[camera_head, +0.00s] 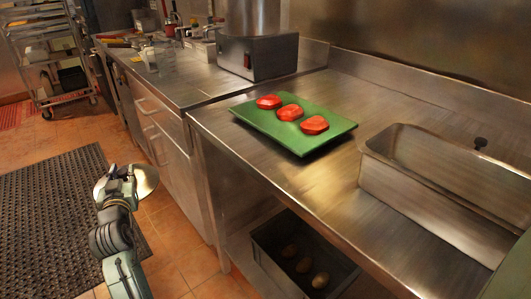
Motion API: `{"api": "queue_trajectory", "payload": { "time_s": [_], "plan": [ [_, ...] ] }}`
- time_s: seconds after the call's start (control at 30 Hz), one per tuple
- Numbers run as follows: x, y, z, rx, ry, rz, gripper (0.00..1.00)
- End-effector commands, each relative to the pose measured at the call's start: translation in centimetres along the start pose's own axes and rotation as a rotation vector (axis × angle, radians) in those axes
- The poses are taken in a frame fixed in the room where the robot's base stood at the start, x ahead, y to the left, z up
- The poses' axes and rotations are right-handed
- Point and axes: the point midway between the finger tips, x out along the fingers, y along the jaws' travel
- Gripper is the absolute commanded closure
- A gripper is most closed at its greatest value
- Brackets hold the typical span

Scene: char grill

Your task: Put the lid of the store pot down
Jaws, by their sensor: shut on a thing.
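My gripper (122,172) is at the left of the view, out over the floor mat and tiles, in front of the steel cabinets. It is shut on a round, shiny, pale metal disc that looks like the lid (147,181). The lid is tilted, nearly on edge, and touches nothing but the gripper. The fingertips' contact with it is too small to make out. A tall steel cylinder (251,17), perhaps the store pot, stands on a steel box unit (258,56) at the back; its top is cut off by the frame.
A green board (329,140) with three red pieces lies on the steel counter (240,157). A rectangular steel pan (420,193) with a black knob beside its rim stands at right. A dark bin (270,255) holds several round items below. Counter beside the board is bare.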

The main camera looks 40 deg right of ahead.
Motion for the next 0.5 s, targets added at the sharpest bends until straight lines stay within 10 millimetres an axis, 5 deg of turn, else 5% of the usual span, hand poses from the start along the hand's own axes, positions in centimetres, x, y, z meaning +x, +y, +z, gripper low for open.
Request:
{"api": "queue_trajectory", "payload": {
  "time_s": [0.03,0.2,0.37,0.5],
  "plan": [
    [-0.2,1.3,-3.7,0.014,0.014,0.066,1.00],
    [-2.7,7.2,-12.7,0.028,0.010,0.325,1.00],
    [-7.5,13.7,-19.2,0.039,0.006,0.585,1.00],
    [-13.5,19.6,-22.9,0.049,0.004,0.807,1.00]
  ]
}}
